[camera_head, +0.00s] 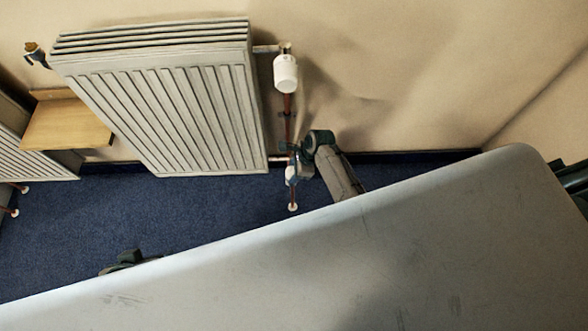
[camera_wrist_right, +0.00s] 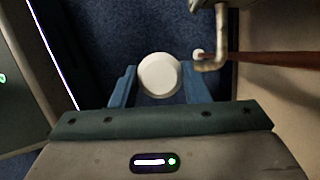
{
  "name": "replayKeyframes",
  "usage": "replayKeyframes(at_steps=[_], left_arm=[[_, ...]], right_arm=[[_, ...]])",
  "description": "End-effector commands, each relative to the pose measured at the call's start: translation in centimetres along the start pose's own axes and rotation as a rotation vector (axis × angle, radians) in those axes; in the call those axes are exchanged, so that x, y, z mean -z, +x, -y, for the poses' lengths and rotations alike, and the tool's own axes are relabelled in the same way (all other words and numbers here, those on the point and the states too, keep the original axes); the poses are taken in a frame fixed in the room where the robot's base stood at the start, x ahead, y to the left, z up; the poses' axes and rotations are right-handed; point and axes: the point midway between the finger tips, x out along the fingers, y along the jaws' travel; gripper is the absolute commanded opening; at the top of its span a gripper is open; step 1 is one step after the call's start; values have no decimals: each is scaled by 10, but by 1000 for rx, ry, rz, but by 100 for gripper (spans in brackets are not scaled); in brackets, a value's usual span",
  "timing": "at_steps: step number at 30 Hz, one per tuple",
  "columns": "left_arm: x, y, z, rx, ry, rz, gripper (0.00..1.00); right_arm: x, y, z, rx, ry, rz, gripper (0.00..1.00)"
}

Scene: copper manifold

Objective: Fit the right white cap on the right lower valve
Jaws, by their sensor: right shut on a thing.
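My right gripper (camera_head: 291,162) is low beside the lower right corner of the radiator. In the right wrist view its blue fingers (camera_wrist_right: 159,88) are shut on a round white cap (camera_wrist_right: 159,75), seen end-on. In the head view the cap (camera_head: 290,175) is small and partly covered by the fingers. The right lower valve area (camera_head: 276,158) is at the radiator's bottom right corner, largely hidden by the gripper. A pale elbow fitting (camera_wrist_right: 219,50) shows right of the cap in the wrist view, apart from it in the picture. My left gripper's fingers do not show.
The ribbed radiator (camera_head: 165,110) hangs on the wall. A larger white cap (camera_head: 286,73) sits at its upper right, above a copper pipe (camera_head: 287,115); a pipe also shows in the wrist view (camera_wrist_right: 275,60). A wooden shelf (camera_head: 65,128) is at the left. Blue carpet (camera_head: 210,205) lies clear below.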

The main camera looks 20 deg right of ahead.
Motion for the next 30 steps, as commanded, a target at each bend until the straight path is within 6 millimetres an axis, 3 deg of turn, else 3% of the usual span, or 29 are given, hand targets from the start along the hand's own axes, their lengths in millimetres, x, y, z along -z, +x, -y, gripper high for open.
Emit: replayKeyframes(at_steps=[24,25,28,30], left_arm=[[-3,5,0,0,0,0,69],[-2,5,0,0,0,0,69],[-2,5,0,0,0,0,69],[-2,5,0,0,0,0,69]], right_arm=[[4,11,0,1,0,0,20],[4,10,0,1,0,0,48],[4,10,0,1,0,0,67],[4,10,0,1,0,0,67]])
